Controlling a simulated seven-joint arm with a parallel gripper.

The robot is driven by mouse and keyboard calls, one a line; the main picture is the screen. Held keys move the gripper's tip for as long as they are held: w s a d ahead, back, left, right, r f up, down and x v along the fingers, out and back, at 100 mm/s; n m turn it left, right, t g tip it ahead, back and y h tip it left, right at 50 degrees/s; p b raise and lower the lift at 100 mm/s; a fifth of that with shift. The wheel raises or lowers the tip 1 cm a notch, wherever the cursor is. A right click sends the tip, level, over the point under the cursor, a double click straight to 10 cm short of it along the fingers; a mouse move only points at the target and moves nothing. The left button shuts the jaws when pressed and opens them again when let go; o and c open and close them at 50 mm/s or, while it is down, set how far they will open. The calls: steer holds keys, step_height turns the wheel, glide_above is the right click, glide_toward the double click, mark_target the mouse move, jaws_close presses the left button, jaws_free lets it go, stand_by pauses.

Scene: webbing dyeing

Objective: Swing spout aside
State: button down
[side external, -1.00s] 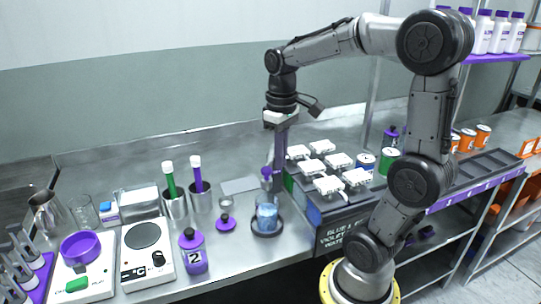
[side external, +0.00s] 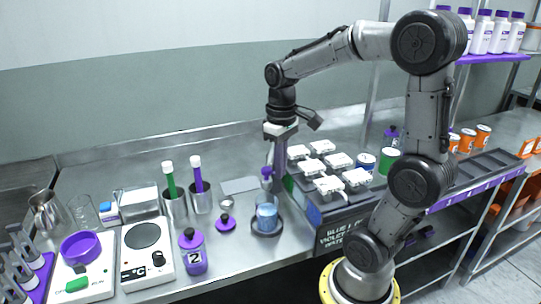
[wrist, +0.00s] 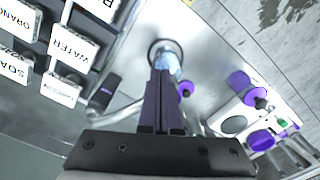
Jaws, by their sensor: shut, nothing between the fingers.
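My gripper (side external: 281,176) points straight down with its dark purple fingers together and empty. In the wrist view the fingers (wrist: 164,80) lie over the near side of the beaker. The spout is a thin silver tube with a purple nozzle (side external: 266,172), above the beaker in the side view. My fingers are just right of the nozzle there; I cannot tell whether they touch. In the wrist view a curved silver tube (wrist: 103,101) shows left of the fingers, and its nozzle end seems hidden. The clear beaker (side external: 267,214) of blue liquid stands on a dark round base.

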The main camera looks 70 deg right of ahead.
steer(key=shift+w, duration=0.1)
steer(key=shift+w+a, duration=0.25)
steer(key=shift+w, duration=0.25)
steer(key=shift+w+a, duration=0.2)
steer(key=shift+w, duration=0.35)
steer(key=shift+w+a, duration=0.15)
steer(key=shift+w, duration=0.4)
steer(key=shift+w+a, duration=0.15)
steer(key=shift+w, duration=0.5)
steer(key=shift+w+a, duration=0.15)
steer(key=shift+w, duration=0.9)
